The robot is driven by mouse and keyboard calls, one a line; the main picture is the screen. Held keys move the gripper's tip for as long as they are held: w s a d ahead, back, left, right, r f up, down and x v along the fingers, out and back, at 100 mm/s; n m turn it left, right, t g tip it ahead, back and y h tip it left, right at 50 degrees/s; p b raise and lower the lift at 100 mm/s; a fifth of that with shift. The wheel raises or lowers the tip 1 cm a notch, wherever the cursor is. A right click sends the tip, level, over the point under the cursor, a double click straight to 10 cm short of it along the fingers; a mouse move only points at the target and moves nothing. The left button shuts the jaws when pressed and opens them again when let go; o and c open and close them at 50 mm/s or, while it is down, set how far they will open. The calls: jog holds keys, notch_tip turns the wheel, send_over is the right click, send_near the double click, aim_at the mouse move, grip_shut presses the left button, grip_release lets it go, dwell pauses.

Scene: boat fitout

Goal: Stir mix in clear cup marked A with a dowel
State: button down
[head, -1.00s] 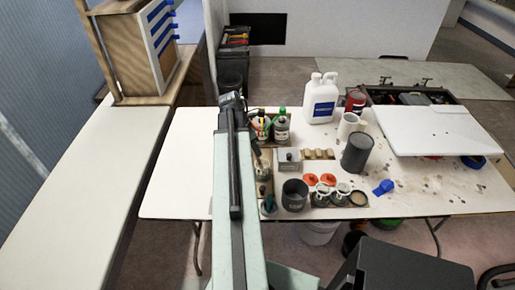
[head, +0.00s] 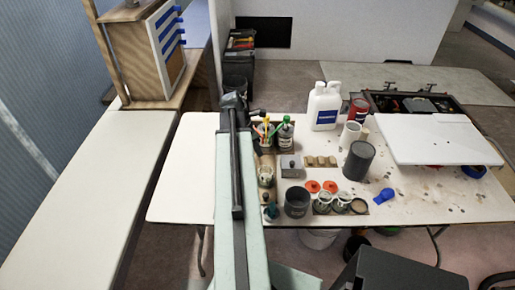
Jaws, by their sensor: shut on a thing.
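My gripper (head: 256,112) is at the far end of my raised arm, above the left part of the white table (head: 180,190). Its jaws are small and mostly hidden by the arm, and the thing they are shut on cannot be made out. Two small clear cups (head: 322,202) stand side by side near the table's front edge, and a clear jar (head: 265,176) stands just right of my arm. No letter A is readable on any of them. A holder with several thin coloured sticks (head: 266,130) stands close to the gripper; I cannot tell whether a dowel is among them.
A dark grey cup (head: 297,201), orange lids (head: 313,186), a grey box (head: 291,166) and a dark cylinder (head: 358,160) crowd the middle. A white jug (head: 323,106) stands behind. A white board (head: 440,138) covers the right side. The table's left end is clear.

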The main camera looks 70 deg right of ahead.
jog(key=shift+r, duration=0.1)
notch_tip(320, 180, up, 4)
jog(key=p, duration=0.4)
jog(key=shift+f, duration=0.2)
